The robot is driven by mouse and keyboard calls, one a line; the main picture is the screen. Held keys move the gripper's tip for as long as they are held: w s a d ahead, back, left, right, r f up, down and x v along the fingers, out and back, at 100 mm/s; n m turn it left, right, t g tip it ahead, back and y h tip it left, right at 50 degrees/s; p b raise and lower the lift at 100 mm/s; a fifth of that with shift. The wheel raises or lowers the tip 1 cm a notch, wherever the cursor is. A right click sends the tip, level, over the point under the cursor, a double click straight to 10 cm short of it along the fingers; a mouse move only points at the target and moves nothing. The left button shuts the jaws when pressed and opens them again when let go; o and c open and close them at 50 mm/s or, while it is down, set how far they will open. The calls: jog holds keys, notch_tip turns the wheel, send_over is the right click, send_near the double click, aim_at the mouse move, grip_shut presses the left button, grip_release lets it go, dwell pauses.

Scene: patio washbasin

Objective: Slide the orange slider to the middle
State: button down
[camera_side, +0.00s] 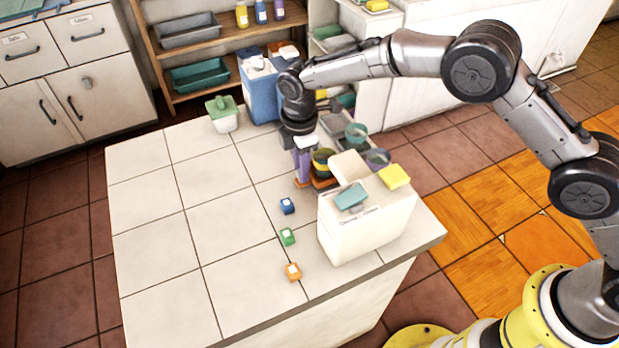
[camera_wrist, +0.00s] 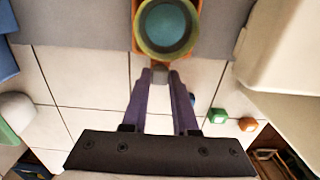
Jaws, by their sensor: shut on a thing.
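In the wrist view, the orange slider (camera_wrist: 137,42) lies at the top centre, mostly hidden under an olive-green bowl with a teal inside (camera_wrist: 165,27). In the side view, my gripper (camera_side: 303,178) points down at the left of the bowl (camera_side: 323,162). Orange parts of the slider show low beside the fingers and under the bowl; the handle is hidden there.
A white box (camera_side: 350,232) with a teal panel and a yellow sponge (camera_side: 394,176) stands close on the right. Small blue (camera_side: 287,206), green (camera_side: 287,237) and orange (camera_side: 293,271) blocks lie in front. A blue container (camera_side: 260,92) stands behind. The counter's left side is clear.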

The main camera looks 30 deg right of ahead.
jog(key=shift+w+a, duration=0.1)
jog(key=shift+w, duration=2.3)
jog(key=c, duration=0.7)
grip_release()
notch_tip(320, 180, up, 14)
jog(key=shift+f, duration=0.1)
